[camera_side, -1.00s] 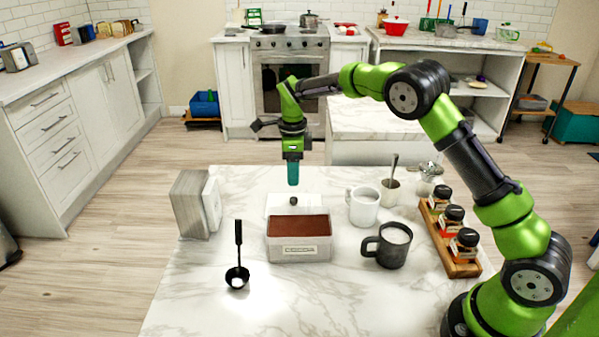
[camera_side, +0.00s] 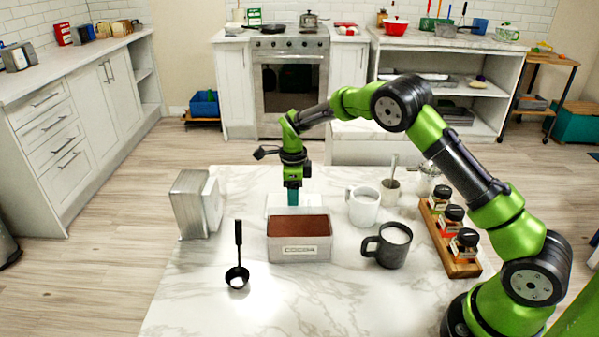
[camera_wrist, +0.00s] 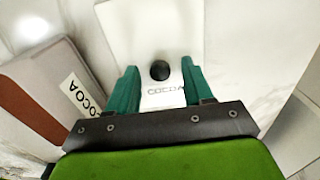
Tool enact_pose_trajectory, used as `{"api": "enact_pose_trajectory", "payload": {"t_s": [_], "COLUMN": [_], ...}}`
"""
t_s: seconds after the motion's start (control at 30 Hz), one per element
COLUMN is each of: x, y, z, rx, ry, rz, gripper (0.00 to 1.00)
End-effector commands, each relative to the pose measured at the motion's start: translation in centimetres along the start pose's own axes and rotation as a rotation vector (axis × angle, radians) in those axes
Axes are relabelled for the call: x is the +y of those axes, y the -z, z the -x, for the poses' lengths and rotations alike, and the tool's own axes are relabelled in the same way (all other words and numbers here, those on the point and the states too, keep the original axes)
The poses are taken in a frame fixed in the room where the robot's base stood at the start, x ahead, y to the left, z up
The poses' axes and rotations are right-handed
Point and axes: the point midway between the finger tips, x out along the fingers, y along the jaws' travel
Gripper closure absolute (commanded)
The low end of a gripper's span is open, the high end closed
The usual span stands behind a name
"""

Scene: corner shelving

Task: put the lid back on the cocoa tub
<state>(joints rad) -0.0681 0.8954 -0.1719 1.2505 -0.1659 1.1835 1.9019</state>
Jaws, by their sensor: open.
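The cocoa tub (camera_side: 299,250) stands open on the marble table, filled with brown powder, its label facing the side camera. It also shows at the left in the wrist view (camera_wrist: 60,65). The white lid (camera_side: 275,205) lies flat on the table just behind the tub; in the wrist view the lid (camera_wrist: 140,30) has a round dark knob (camera_wrist: 159,70) and lettering. My gripper (camera_side: 293,198) points down at the lid. In the wrist view its green fingers (camera_wrist: 158,82) are open, one on each side of the knob, with gaps between. The side view hides the knob behind the fingers.
A black ladle (camera_side: 237,270) lies left of the tub, and a napkin holder (camera_side: 192,204) stands behind it. To the right are a white mug (camera_side: 363,207), a dark mug (camera_side: 388,246), a cup with a spoon (camera_side: 389,192) and a spice rack (camera_side: 455,245). The front table area is clear.

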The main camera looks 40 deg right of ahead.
Motion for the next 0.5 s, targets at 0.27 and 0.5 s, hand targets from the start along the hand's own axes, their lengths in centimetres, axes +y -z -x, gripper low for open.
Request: {"api": "enact_pose_trajectory", "payload": {"t_s": [0.27,0.5], "x": [0.01,0.0], "y": [0.01,0.0], "z": [0.0,0.03], "rx": [0.0,0.0], "ry": [0.0,0.0], "rz": [0.0,0.0], "gripper": [0.69,1.0]}}
